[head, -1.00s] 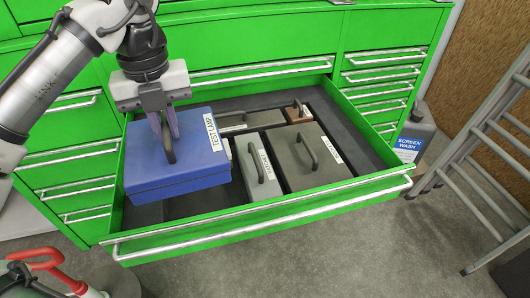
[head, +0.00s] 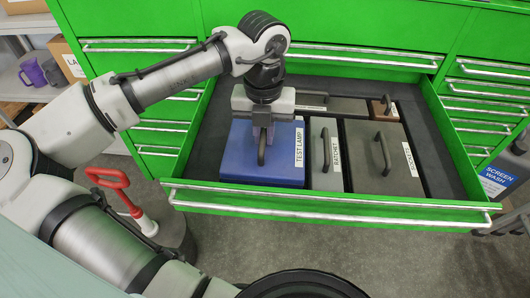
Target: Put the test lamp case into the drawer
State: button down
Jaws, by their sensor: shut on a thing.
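The test lamp case (head: 237,158) is blue, with a dark handle on top and a white "TEST LAMP" label on its right edge. It sits level inside the left part of the open drawer (head: 330,200), left of the grey ratchet case. Whether it touches the drawer floor I cannot tell. My gripper (head: 263,138) is above the case, pointing down, shut on its handle. The green drawer is pulled out, with a silver bar along its front and a dark lining.
In the drawer are the grey ratchet case (head: 325,155), a larger dark grey case (head: 375,160), a long case (head: 335,105) and a small brown box (head: 384,110) at the back. Dark lining is bare at the right. A screen wash container (head: 495,182) stands to the right.

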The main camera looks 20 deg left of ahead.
notch_tip(320, 180, down, 7)
jog(key=shift+f, duration=0.15)
dwell(0.4)
jog(key=c, duration=1.5)
grip_release()
jog(key=shift+o, duration=0.2)
notch_tip(320, 180, up, 12)
jog(key=shift+r, duration=0.1)
